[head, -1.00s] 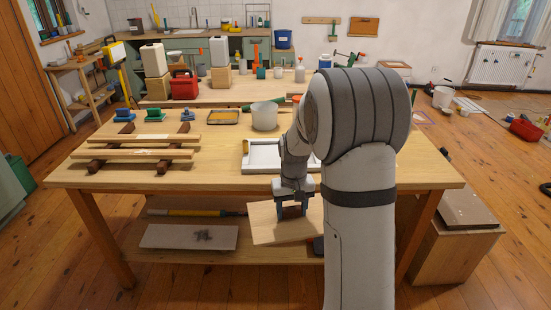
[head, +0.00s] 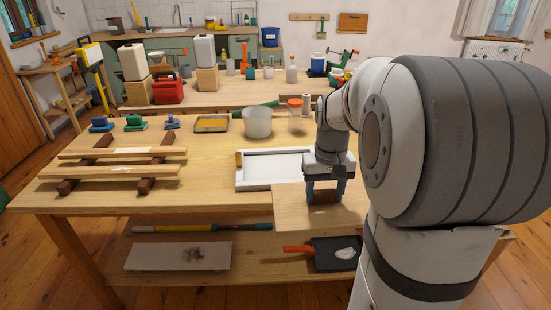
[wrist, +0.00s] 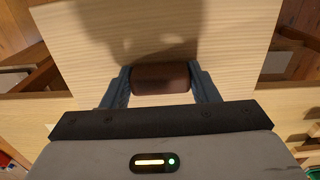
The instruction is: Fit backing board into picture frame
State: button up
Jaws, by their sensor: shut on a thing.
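The backing board (head: 291,212) is a flat pale wood panel with a dark brown block handle (wrist: 160,78) on its face. My gripper (head: 325,194) is shut on that handle, one finger on each side, and holds the board at the front edge of the workbench. The white picture frame (head: 246,184) lies on the bench just behind the board. My gripper and the board hide its right and near parts. In the wrist view the board (wrist: 90,45) fills the upper middle; I cannot tell whether it touches the bench or frame.
Wood strips (head: 120,172) rest on dark bars at the left of the workbench (head: 200,195). A white bucket (head: 257,124) and an orange-lidded jar (head: 295,117) stand behind the frame. The shelf below holds a paint tray (head: 335,258) and a grey slab (head: 178,257).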

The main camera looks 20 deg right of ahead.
aim_at(279, 167)
jog(key=i, duration=1.05)
jog(key=u, duration=0.05)
